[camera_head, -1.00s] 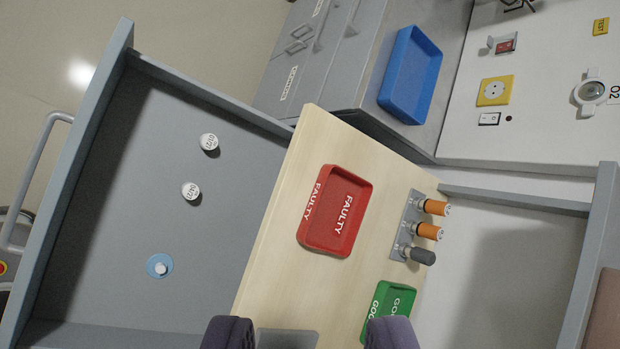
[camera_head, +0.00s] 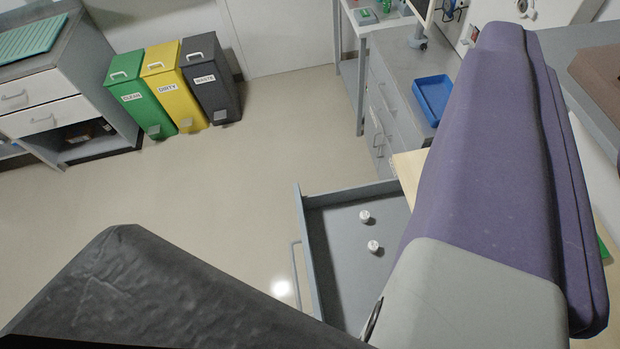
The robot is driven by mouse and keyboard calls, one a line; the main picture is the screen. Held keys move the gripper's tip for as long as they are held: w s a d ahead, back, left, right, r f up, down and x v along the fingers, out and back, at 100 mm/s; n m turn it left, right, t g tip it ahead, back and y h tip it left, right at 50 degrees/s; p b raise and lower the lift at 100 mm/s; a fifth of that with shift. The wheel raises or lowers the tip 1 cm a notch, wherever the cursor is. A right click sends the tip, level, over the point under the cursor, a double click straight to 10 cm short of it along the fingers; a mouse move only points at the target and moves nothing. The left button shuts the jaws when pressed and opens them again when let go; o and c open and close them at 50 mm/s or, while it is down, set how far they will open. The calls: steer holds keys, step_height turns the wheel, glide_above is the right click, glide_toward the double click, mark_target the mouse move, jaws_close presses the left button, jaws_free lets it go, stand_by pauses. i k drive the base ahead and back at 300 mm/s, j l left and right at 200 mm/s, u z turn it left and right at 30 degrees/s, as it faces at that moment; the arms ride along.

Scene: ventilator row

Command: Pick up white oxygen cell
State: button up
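Two small white round cells stand in the open grey drawer (camera_head: 330,262), right of the picture's middle. One white cell (camera_head: 365,216) is farther back, and the other white cell (camera_head: 374,247) is nearer and slightly right. They stand apart from each other with dark print on their tops, too small to read. No gripper fingertips show. A large purple and grey part of my body fills the right side and covers the drawer's right part and most of the wooden top. A black surface covers the lower left.
A blue tray (camera_head: 433,98) sits on the grey counter behind the drawer. Green (camera_head: 138,101), yellow (camera_head: 172,82) and dark grey (camera_head: 211,73) bins stand at the back left. A drawer cabinet (camera_head: 65,90) is at the far left. The floor (camera_head: 180,200) between them is clear.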

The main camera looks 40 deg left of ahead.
mark_target(364, 215)
steer(key=k+j+u, duration=0.1)
steer(key=k+j, duration=0.2)
steer(key=k, duration=0.2)
steer(key=k+j, duration=0.35)
steer(key=k+z, duration=0.15)
